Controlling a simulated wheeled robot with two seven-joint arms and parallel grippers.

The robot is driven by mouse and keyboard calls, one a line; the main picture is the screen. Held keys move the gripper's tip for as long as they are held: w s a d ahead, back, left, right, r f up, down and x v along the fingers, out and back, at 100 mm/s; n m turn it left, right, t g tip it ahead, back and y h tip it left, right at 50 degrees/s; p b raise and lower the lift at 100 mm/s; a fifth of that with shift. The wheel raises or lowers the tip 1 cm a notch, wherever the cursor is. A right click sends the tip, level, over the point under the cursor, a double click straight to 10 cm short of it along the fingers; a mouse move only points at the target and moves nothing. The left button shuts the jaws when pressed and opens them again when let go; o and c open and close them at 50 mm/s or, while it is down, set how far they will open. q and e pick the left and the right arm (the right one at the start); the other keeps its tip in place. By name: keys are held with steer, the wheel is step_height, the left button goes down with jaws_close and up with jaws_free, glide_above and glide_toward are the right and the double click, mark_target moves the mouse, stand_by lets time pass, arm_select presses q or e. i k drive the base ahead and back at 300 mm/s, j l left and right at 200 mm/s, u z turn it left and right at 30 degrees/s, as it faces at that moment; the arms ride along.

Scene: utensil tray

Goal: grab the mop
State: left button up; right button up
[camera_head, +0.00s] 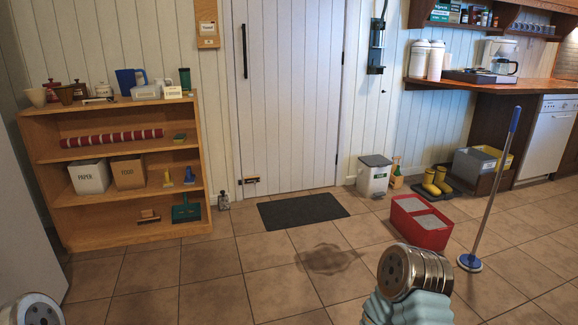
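The mop (493,190) stands on the tiled floor at the right. It has a long grey pole with a blue grip at the top and a round blue-and-white head (470,262) on the floor. It tilts a little, its top to the right, and nothing of mine touches it. Parts of my arms show at the bottom left corner and at the bottom right of centre, the latter to the left of the mop head. Neither gripper is in view.
A red bucket (421,237) with grey inserts stands left of the mop. A brown stain (327,258) marks the floor near a dark mat (302,210). Yellow boots (436,182) and a wooden counter (505,87) are behind. A wooden shelf (120,235) stands at the left.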

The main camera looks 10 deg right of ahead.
mark_target(471, 263)
steer(key=i+l+z, duration=0.1)
steer(key=i+z, duration=0.75)
steer(key=i+j+z, duration=0.2)
steer(key=i+z, duration=0.2)
